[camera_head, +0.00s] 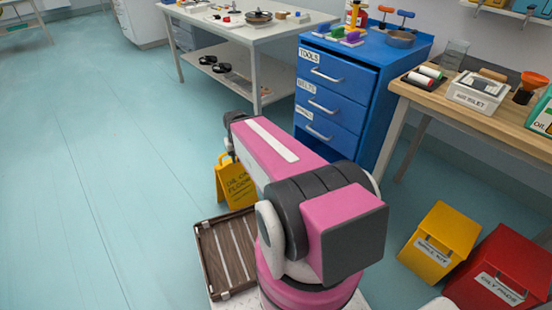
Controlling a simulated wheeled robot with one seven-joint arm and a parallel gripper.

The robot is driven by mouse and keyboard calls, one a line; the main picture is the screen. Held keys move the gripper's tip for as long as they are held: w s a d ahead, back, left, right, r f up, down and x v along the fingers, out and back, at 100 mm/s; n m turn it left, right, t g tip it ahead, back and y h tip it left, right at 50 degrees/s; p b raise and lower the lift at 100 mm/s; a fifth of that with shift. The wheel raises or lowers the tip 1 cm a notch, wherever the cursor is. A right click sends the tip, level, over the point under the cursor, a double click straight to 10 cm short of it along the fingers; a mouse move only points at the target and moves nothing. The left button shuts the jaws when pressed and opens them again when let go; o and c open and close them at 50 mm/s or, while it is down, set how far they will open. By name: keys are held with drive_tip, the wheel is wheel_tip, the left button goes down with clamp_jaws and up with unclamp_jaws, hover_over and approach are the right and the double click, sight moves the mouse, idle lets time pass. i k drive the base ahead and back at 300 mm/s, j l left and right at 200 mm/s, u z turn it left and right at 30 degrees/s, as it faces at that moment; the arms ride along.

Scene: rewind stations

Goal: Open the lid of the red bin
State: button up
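The red bin (502,276) stands on the floor at the lower right, with a white label reading "OILY PADS" on its front. Its top looks covered by a shut red lid (518,254). The right and bottom edges of the picture cut off part of the bin. My pink and grey arm fills the middle of the view, to the left of the bin and well apart from it.
A yellow bin (447,229) labelled "SPILL KIT" stands just left of the red bin. A wooden workbench (505,122) is behind them. A blue drawer cabinet (376,77) stands behind my arm. A yellow floor sign (236,183) stands left. Open floor lies at the left.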

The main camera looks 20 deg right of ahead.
sight(513, 256)
drive_tip(key=i+z, duration=0.1)
drive_tip(key=z, duration=3.8)
